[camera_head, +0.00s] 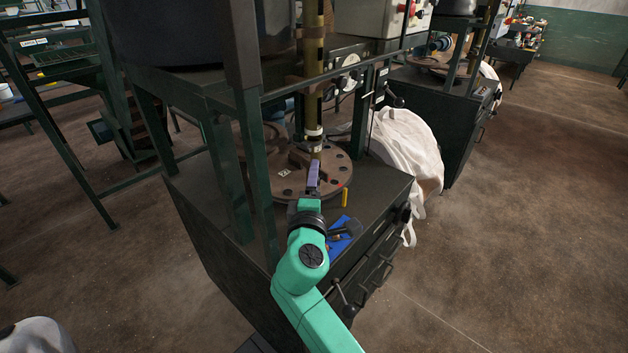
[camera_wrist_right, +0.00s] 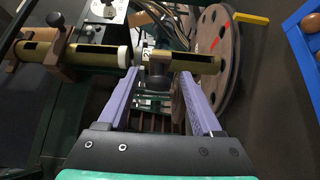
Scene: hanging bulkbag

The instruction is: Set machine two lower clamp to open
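The machine in front of me has an upright brass-coloured tube (camera_head: 313,75) above a round brown flange plate (camera_head: 330,181). The tube runs sideways in the right wrist view (camera_wrist_right: 205,64). A dark clamp-like part (camera_wrist_right: 157,72) sits on the tube there, beside a white ring (camera_wrist_right: 124,56). I cannot tell whether this clamp is open or shut. My right gripper (camera_head: 313,166) is at the tube's lower end. Its purple fingers (camera_wrist_right: 160,76) are apart, with the clamp-like part between or just beyond the tips; contact is unclear. My left gripper is not in view.
A green post (camera_head: 255,170) stands left of the tube. Open floor lies to the right.

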